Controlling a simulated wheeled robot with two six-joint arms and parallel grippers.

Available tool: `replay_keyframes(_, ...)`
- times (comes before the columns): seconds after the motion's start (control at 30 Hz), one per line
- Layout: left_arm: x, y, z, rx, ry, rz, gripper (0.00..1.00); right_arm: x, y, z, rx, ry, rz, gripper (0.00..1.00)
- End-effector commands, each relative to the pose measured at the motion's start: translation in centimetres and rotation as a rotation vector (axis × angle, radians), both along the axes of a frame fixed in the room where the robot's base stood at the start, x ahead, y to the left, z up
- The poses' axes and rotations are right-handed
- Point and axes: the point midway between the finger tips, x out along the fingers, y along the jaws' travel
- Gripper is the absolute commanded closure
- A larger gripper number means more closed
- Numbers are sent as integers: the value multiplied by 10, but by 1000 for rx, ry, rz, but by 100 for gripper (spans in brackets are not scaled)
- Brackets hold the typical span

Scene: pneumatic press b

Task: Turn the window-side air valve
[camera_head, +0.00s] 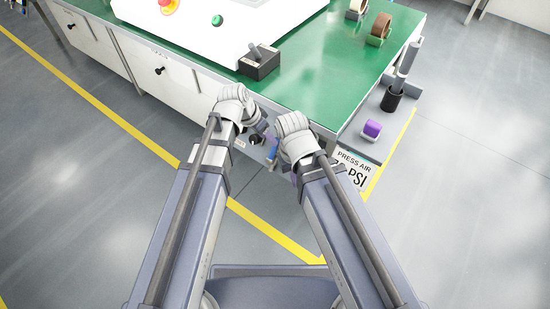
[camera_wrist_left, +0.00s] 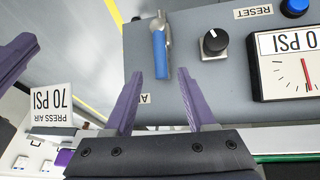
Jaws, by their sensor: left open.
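A valve with a blue lever handle (camera_wrist_left: 159,54) and a silver pivot (camera_wrist_left: 165,20) sits on a grey panel in the left wrist view. Beside it is a label that starts with "AI", partly hidden by a finger. In the head view the blue lever (camera_head: 272,149) shows small between my arms. My left gripper (camera_wrist_left: 160,73) is open, its two purple fingers on either side of the handle's free end; contact cannot be told. In the head view my left gripper (camera_head: 262,128) is mostly hidden behind its wrist. My right gripper (camera_head: 288,170) is mostly hidden; a purple finger shows at the wrist view's left edge.
On the panel are a black knob (camera_wrist_left: 214,42), a blue RESET button (camera_wrist_left: 294,7) and a pressure gauge (camera_wrist_left: 290,68). A green-topped bench (camera_head: 325,70) stands above. A "PRESS AIR 70 PSI" sign (camera_head: 354,170) is right of my right wrist. Floor at left is clear.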

Motion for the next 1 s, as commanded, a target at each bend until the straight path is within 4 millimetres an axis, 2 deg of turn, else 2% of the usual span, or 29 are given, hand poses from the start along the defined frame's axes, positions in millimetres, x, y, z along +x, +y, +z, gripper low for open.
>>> replay_keyframes(0.27, 2, 0, -4, -5, -6, -3, 44, 0, 0, -4, 0, 0, 0, 100)
replay_keyframes(0.43, 4, -3, -13, -4, -5, -3, 44, 0, 0, -13, -1, 0, 0, 100)
replay_keyframes(1.0, 17, -25, -73, -3, -6, -3, 44, 1, -2, -73, -10, -4, 5, 100)
